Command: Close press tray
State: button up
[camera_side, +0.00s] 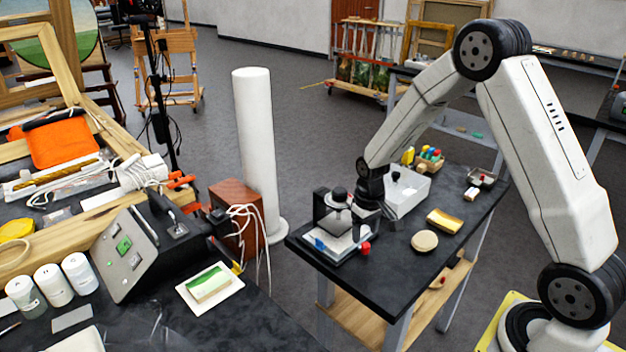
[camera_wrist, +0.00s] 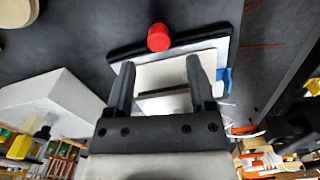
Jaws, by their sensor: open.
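The press (camera_side: 338,205) is a small black frame with a round dark top, standing at the left end of the black table. Its pale tray (camera_side: 345,243) lies low and juts out of the frame, with a red knob (camera_side: 365,248) at its edge. In the wrist view the tray (camera_wrist: 222,48) shows as a white plate with a dark bar, and the red knob (camera_wrist: 158,37) stands at that bar. My gripper (camera_wrist: 160,68) is open, its two fingers apart over the plate, with the knob beyond the fingertips. In the side view my gripper (camera_side: 372,205) is close beside the press; its fingertips are unclear.
A white box (camera_side: 405,195) stands behind my gripper. A blue clip (camera_wrist: 224,78) sits at the tray's side. A white column (camera_side: 256,145) stands left of the table.

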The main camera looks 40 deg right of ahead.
jog(key=shift+r, duration=1.8)
jog(key=shift+s+a+r, duration=0.15)
jog(key=shift+a, duration=0.05)
jog(key=s+a+r+n+t, duration=0.1)
jog(key=s+a+r+t, duration=0.1)
jog(key=s+a+r, duration=0.3)
jog(key=s+a, duration=0.4)
jog(key=s, duration=0.3)
jog(key=shift+s+a+n+t, duration=0.25)
jog(key=shift+a+n+t, duration=0.05)
jog(key=shift+n, duration=0.1)
